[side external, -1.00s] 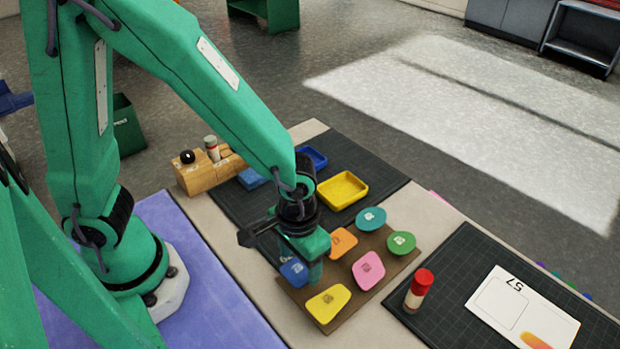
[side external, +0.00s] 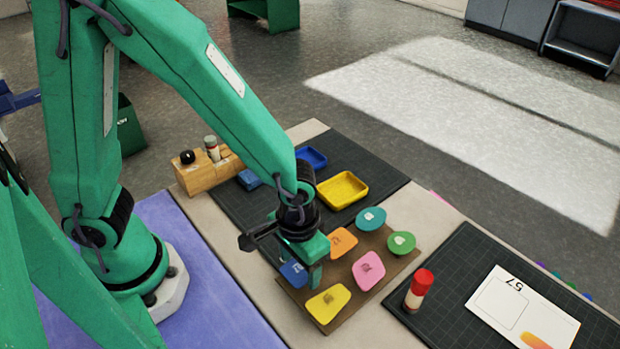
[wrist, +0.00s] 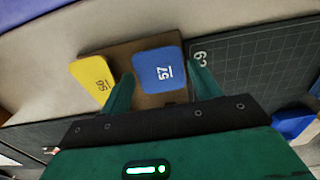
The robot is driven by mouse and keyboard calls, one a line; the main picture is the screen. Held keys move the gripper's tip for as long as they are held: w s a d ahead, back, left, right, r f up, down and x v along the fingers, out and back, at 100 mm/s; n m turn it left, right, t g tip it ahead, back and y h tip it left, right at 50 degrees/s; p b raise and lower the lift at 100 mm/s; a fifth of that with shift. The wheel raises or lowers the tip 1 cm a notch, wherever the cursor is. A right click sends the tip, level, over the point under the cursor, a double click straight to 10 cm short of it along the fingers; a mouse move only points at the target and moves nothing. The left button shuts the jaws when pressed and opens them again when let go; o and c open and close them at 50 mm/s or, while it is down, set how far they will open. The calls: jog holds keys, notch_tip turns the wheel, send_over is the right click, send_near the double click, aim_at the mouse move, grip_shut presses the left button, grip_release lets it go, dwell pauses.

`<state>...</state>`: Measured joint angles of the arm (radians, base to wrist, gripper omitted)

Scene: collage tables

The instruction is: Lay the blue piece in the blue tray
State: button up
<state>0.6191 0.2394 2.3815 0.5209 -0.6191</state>
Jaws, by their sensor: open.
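The blue piece (side external: 293,272), marked 57 in the wrist view (wrist: 158,72), lies on a brown board (side external: 352,293) at its near left corner. My gripper (side external: 309,277) is open and low over the board by the blue piece. In the wrist view my fingers (wrist: 162,88) are apart, one on each side of the blue piece's near part. I cannot tell whether they touch it. The blue tray (side external: 313,157) sits on the dark mat at the back, partly hidden behind my arm; its visible inside looks empty.
Yellow (side external: 328,303), orange (side external: 342,242), pink (side external: 368,271), teal (side external: 370,220) and green (side external: 401,243) pieces share the board. A yellow tray (side external: 343,189) is beside the blue tray. A blue block (side external: 249,179) and wooden holder (side external: 196,177) stand left. A red-capped tube (side external: 418,289) stands right.

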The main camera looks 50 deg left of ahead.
aim_at(300, 269)
jog(key=c, duration=0.5)
jog(key=shift+r, duration=0.15)
jog(key=shift+r, duration=2.35)
jog(key=shift+w, duration=0.1)
